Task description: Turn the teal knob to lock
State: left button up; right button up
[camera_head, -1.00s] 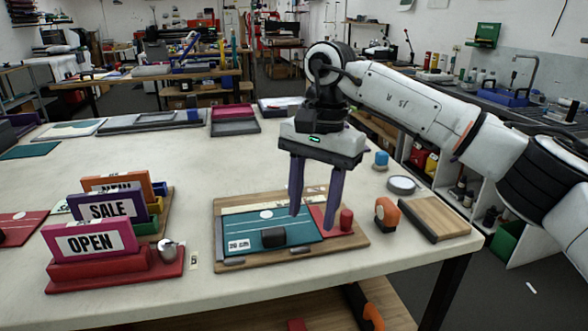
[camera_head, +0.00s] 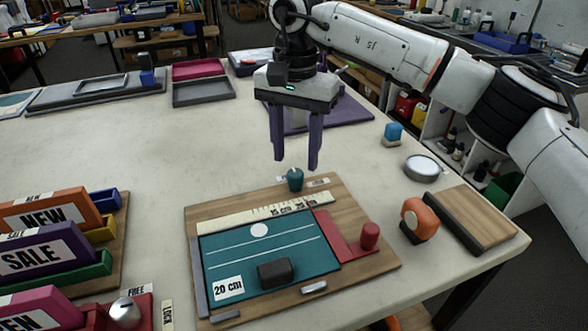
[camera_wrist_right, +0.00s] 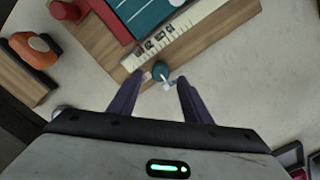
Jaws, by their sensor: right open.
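The teal knob (camera_head: 295,180) stands at the back edge of the wooden board (camera_head: 350,200), behind the ruler strip, with small paper labels beside it. My right gripper (camera_head: 296,166) is open and empty, its purple fingers pointing down above and just behind the knob. In the right wrist view the teal knob (camera_wrist_right: 160,70) lies ahead of and between the two open fingertips (camera_wrist_right: 158,80), with a pale pointer mark on its near side. I cannot see the fingers touching it. My left gripper is not in view.
The board carries a teal panel (camera_head: 305,255) with a black block, and a red slide with a red knob (camera_head: 370,235). An orange tool (camera_head: 418,220) and a silver round dish (camera_head: 421,168) stand to the right. Sign blocks (camera_head: 45,215) stand at left. The table's middle left is clear.

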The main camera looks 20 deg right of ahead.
aim_at(295, 172)
notch_tip(295, 172, down, 6)
jog(key=shift+r, duration=0.15)
jog(key=shift+w, duration=0.1)
jog(key=c, duration=1)
jog(key=shift+c, duration=0.2)
jog(key=shift+m, duration=0.4)
jog(key=m, duration=0.3)
jog(key=shift+m, duration=0.4)
jog(key=m, duration=0.4)
jog(key=shift+m, duration=0.3)
jog(key=m, duration=0.8)
jog(key=shift+m, duration=0.3)
